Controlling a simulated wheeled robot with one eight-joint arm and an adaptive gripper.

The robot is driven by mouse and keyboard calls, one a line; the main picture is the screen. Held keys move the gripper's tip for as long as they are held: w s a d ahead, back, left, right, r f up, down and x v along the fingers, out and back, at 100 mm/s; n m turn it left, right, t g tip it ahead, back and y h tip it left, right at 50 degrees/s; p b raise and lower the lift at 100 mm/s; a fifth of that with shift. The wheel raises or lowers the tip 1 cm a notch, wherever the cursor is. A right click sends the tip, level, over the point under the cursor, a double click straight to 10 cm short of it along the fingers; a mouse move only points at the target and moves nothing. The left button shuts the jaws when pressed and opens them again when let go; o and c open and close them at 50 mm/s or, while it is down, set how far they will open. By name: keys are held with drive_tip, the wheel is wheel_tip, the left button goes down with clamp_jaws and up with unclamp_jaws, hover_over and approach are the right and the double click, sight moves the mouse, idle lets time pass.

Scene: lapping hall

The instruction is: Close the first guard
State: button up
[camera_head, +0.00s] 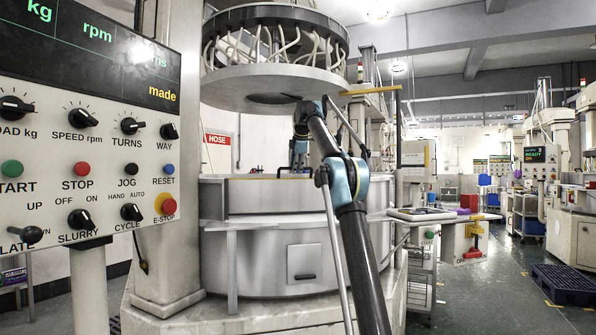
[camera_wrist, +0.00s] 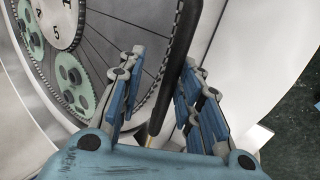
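The lapping machine (camera_head: 265,250) stands ahead with a low pale panel (camera_head: 268,197) along its front rim, perhaps the guard; I cannot tell for sure. My gripper (camera_head: 300,150) is at the end of my arm, over the rim behind this panel. In the wrist view my gripper (camera_wrist: 163,78) has its two fingers apart, with a dark bar (camera_wrist: 182,45) passing between them. The bar ends in a brass-coloured tip near the palm. It lies close to the right finger; I cannot tell whether they touch. What the bar belongs to is not clear.
In the wrist view, green toothed carriers (camera_wrist: 72,78) and a numbered disc (camera_wrist: 58,20) lie inside the toothed ring. A large round upper plate (camera_head: 270,85) hangs above. A control panel (camera_head: 85,160) stands at left. A side tray (camera_head: 435,214) is at right; the aisle floor (camera_head: 490,290) is open.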

drive_tip(key=s+d+r, duration=0.1)
drive_tip(key=s+r, duration=0.1)
drive_tip(key=s, duration=0.5)
drive_tip(key=s+d+r, duration=0.2)
drive_tip(key=s, duration=0.5)
drive_tip(key=shift+s, duration=0.2)
idle(0.8)
drive_tip(key=shift+d, duration=0.1)
idle(0.3)
drive_tip(key=s+d+f+m+g, duration=0.1)
drive_tip(key=s+d+f+m, duration=0.25)
drive_tip(key=s+f, duration=0.5)
drive_tip(key=s+d+f+m, duration=0.2)
drive_tip(key=s+f+m, duration=0.2)
drive_tip(key=s+f, duration=0.4)
drive_tip(key=s+d+f+m+g, duration=0.1)
drive_tip(key=s+d+f+m, duration=0.2)
drive_tip(key=s+f, duration=0.5)
drive_tip(key=s+d+f+m, duration=0.1)
drive_tip(key=s+f+m, duration=0.2)
drive_tip(key=s+f, duration=0.6)
drive_tip(key=s+d+f+m+g+h, duration=0.1)
drive_tip(key=s+f+m, duration=0.2)
drive_tip(key=s+f, duration=0.6)
drive_tip(key=s+d+f+m+g, duration=0.1)
drive_tip(key=s+f+m, duration=0.2)
drive_tip(key=s+f, duration=0.6)
wheel_tip(320, 180, down, 5)
drive_tip(key=shift+s+d+m, duration=0.3)
drive_tip(key=shift+m, duration=0.05)
